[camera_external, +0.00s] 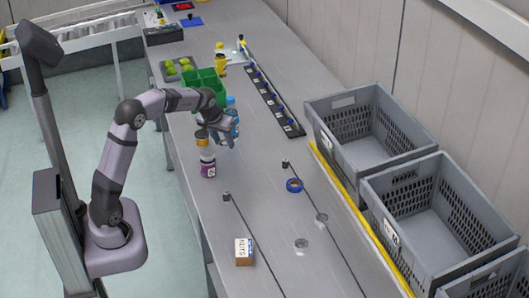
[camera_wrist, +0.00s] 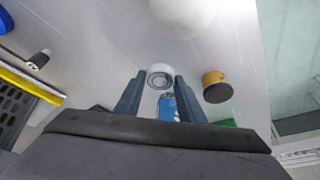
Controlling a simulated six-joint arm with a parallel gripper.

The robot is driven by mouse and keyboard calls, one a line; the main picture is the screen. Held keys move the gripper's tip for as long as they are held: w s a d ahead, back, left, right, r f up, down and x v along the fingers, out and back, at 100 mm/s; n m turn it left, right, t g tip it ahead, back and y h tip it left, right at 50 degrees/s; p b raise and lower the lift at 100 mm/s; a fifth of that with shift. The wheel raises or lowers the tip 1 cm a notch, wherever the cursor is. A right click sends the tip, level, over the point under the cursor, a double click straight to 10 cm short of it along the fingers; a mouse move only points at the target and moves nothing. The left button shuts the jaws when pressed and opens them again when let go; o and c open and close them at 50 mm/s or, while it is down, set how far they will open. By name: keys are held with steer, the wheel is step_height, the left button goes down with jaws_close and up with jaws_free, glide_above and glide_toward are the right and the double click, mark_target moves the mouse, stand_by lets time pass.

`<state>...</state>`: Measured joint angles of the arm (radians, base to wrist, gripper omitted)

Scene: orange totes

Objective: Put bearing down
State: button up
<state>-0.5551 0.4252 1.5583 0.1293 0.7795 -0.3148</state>
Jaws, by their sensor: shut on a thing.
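The bearing (camera_wrist: 160,76) is a small pale metallic ring in the wrist view. It sits between the two dark blue-grey fingertips of my gripper (camera_wrist: 160,82), which is shut on it. In the external view my gripper (camera_external: 224,139) points down above the left part of the grey table, among several bottles. I cannot make out the bearing in that view. The wrist view does not show clearly how high it is held.
A purple-labelled bottle (camera_external: 208,168) stands close below my gripper, a blue bottle (camera_external: 232,108) behind it. A blue ring (camera_external: 294,185), metal discs (camera_external: 301,245) and a NUTS box (camera_external: 244,251) lie on the table. Grey crates (camera_external: 368,133) line the right. The front middle has bare room.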

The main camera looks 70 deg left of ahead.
mark_target(224, 144)
step_height(224, 144, up, 5)
steer(key=shift+r, duration=0.2)
steer(key=shift+w+d+r, duration=0.1)
steer(key=shift+r, duration=0.1)
steer(key=w+d+m+h+p, duration=0.1)
steer(key=w+d+m+p, duration=0.35)
steer(key=d+p, duration=0.5)
steer(key=shift+n+t, duration=0.35)
steer(key=shift+t, duration=0.05)
steer(key=shift+w+f+p, duration=0.2)
steer(key=shift+f+p, duration=0.2)
steer(key=shift+f, duration=2.1)
steer(key=shift+w+f+p, duration=0.2)
steer(key=shift+f+p, duration=0.2)
steer(key=shift+f, duration=2.05)
steer(key=shift+f, duration=0.2)
steer(key=o, duration=1.1)
steer(key=shift+d, duration=0.1)
